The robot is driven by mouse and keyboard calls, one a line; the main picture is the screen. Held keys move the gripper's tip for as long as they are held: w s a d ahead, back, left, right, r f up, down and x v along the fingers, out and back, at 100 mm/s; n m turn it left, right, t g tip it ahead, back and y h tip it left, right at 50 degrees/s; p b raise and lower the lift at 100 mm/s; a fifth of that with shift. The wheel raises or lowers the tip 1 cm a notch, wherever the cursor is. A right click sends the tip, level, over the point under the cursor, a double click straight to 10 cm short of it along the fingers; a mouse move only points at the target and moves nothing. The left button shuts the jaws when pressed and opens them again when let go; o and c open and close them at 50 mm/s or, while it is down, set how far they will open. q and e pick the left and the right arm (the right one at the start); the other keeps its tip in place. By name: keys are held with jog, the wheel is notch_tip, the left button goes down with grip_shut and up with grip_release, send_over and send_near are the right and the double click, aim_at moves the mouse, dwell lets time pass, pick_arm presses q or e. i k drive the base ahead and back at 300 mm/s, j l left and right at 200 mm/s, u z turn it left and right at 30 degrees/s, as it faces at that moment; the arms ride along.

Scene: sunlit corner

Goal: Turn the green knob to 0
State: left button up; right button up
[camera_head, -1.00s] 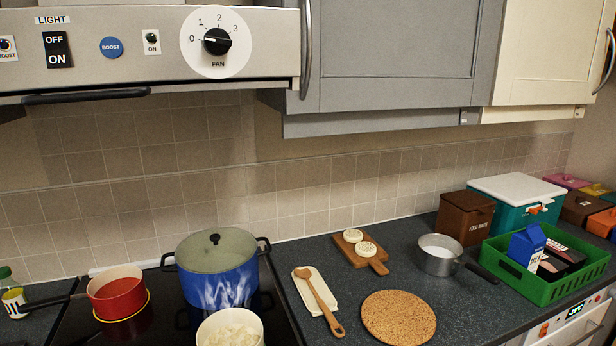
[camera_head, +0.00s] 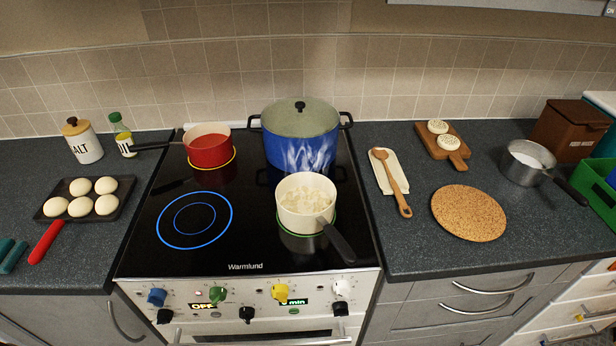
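The green knob (camera_head: 217,295) is on the stove's front panel (camera_head: 180,312), second from the left among the upper coloured knobs. The marks around it are too small to read, so I cannot tell its setting. A blue knob (camera_head: 157,297) is to its left, a yellow knob (camera_head: 280,292) and a white knob (camera_head: 342,288) to its right. Black knobs sit lower on the panel. Neither of my grippers is in the view.
On the black hob (camera_head: 255,235) stand a red pan (camera_head: 208,151), a blue pot (camera_head: 302,150) and a cream pan (camera_head: 305,204), its dark handle (camera_head: 338,242) pointing toward the front right edge. The front left ring (camera_head: 195,219) glows blue and is bare. A tray of buns (camera_head: 118,207) lies left.

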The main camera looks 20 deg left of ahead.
aim_at(218, 295)
jog(key=k+j, duration=0.45)
jog(key=k, duration=0.2)
jog(key=k+j+u, duration=0.1)
jog(key=k+j, duration=0.3)
jog(key=k, duration=0.2)
jog(key=k+j, duration=0.5)
jog(key=k, duration=0.15)
jog(key=l+u, duration=0.05)
